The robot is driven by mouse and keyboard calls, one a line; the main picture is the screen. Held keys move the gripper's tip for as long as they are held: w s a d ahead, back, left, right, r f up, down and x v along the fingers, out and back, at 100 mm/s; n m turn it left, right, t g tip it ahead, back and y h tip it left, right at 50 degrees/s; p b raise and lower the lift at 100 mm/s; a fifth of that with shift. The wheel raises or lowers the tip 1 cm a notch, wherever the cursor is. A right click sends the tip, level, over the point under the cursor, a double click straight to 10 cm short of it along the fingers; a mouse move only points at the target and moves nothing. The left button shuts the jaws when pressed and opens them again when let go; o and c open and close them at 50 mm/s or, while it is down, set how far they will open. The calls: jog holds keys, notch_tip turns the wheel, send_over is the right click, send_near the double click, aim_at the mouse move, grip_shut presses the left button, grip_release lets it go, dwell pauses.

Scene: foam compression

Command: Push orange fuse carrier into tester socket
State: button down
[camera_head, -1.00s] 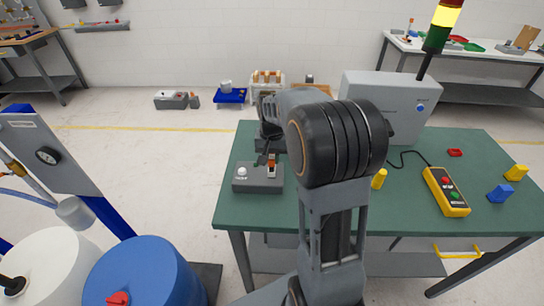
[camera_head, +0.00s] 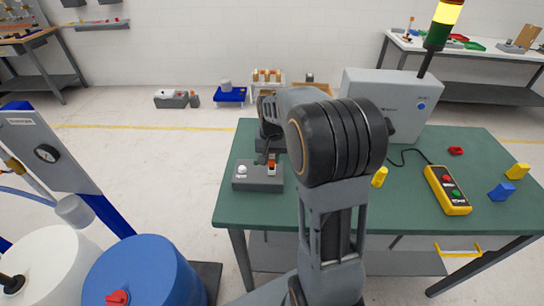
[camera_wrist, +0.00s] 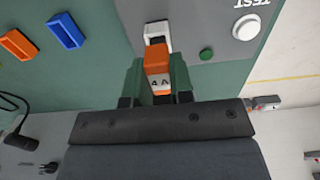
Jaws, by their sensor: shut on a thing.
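The orange fuse carrier (camera_wrist: 156,58), marked 4A, is between the green fingers of my gripper (camera_wrist: 157,80), which is shut on it. Its front end meets the white-framed socket (camera_wrist: 157,32) on the grey tester (camera_wrist: 205,20); how deep it sits I cannot tell. In the head view, the carrier (camera_head: 271,164) shows at the socket on top of the tester (camera_head: 258,184). My gripper (camera_head: 268,150) is just above it, partly hidden by my arm. The white TEST button (camera_wrist: 246,26) and a small green spot (camera_wrist: 206,54) are beside the socket.
In the wrist view, a blue piece (camera_wrist: 66,30) and an orange piece (camera_wrist: 17,44) lie left of the tester. The green table (camera_head: 300,215) also bears a grey cabinet (camera_head: 385,105), a yellow control box (camera_head: 447,190) with a cable, and small coloured blocks. Its front strip is clear.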

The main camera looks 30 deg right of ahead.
aim_at(272, 157)
jog(key=shift+f+b, duration=0.55)
jog(key=shift+f, duration=0.3)
jog(key=c, duration=0.9)
grip_release()
jog(key=shift+r, duration=0.2)
jog(key=shift+r+p, duration=2.45)
jog(key=shift+r, duration=0.4)
jog(key=shift+r, duration=0.1)
notch_tip(272, 157, up, 14)
jog(key=shift+w+f+b, duration=0.1)
jog(key=shift+f+b, duration=0.1)
jog(key=shift+b, duration=0.1)
